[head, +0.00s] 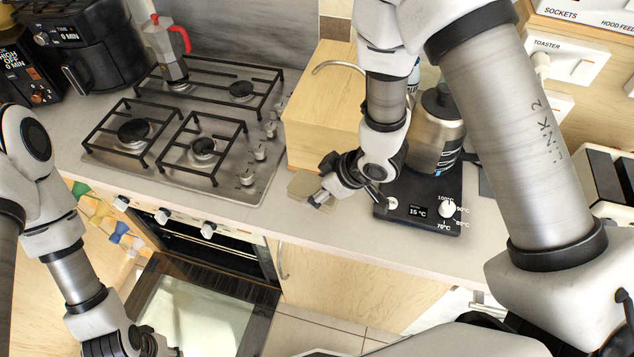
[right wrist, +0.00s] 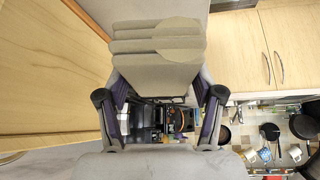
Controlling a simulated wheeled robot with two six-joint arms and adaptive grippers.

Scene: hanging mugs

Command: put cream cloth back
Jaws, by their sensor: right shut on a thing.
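The folded cream cloth (head: 305,188) is at the counter, beside the front of the wooden box. In the right wrist view the cloth (right wrist: 155,50) shows as a stack of folded layers between the two fingers. My right gripper (head: 345,190) is shut on the cloth, and its fingers (right wrist: 160,100) flank it on both sides. In the head view the wrist hides part of the grip, and I cannot tell whether the cloth touches the counter. My left gripper (head: 150,345) is at the bottom edge, partly cut off, over the open oven door; its fingers are unclear.
The wooden box (head: 325,105) stands behind the cloth. A kettle (head: 437,130) sits on a dark base (head: 425,205) close to the right of my gripper. The gas hob (head: 190,125) with a moka pot (head: 168,50) is to the left. The oven door (head: 195,315) is open below.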

